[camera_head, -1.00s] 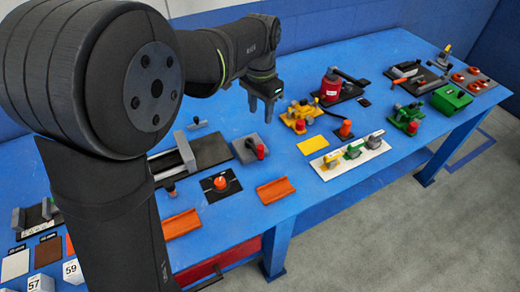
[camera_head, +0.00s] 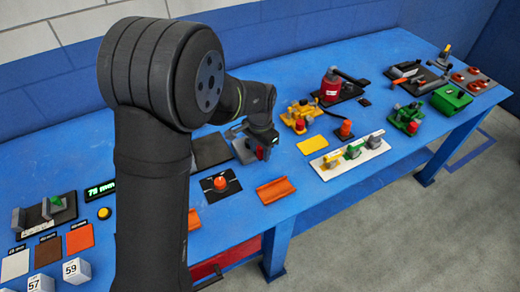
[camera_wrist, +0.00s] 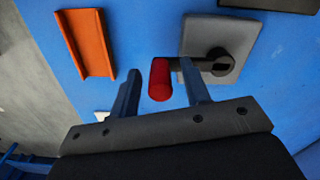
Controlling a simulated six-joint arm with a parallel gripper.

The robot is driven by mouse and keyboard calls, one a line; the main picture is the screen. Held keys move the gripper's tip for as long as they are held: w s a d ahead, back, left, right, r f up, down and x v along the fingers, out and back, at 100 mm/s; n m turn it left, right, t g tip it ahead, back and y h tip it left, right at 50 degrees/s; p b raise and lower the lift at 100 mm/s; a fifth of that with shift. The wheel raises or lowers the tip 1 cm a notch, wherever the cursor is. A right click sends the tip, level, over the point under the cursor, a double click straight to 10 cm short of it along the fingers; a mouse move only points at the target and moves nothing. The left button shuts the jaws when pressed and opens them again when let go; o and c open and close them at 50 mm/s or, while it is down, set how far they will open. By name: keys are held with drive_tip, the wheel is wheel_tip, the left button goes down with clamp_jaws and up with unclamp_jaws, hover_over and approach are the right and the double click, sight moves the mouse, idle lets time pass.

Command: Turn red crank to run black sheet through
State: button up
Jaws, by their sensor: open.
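The crank with a red handle (camera_wrist: 159,80) stands out from a dark arm (camera_wrist: 195,65) on a grey block (camera_wrist: 222,40). In the wrist view my gripper (camera_wrist: 160,70) is open, one finger on each side of the red handle; I cannot tell if either finger touches it. In the head view my gripper (camera_head: 263,150) is down over the grey block (camera_head: 243,150), and the red handle shows only partly. A black flat piece (camera_head: 212,151) lies left of the block, partly behind my arm; I cannot tell whether it is the black sheet.
An orange channel piece (camera_head: 275,190) and a black plate with an orange knob (camera_head: 220,184) lie in front. A yellow sheet (camera_head: 312,145), a white panel with levers (camera_head: 350,157) and a red cylinder device (camera_head: 331,86) stand to the right. Bare blue table lies between them.

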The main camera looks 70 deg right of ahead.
clamp_jaws()
drive_tip(key=shift+s, duration=0.1)
idle(0.3)
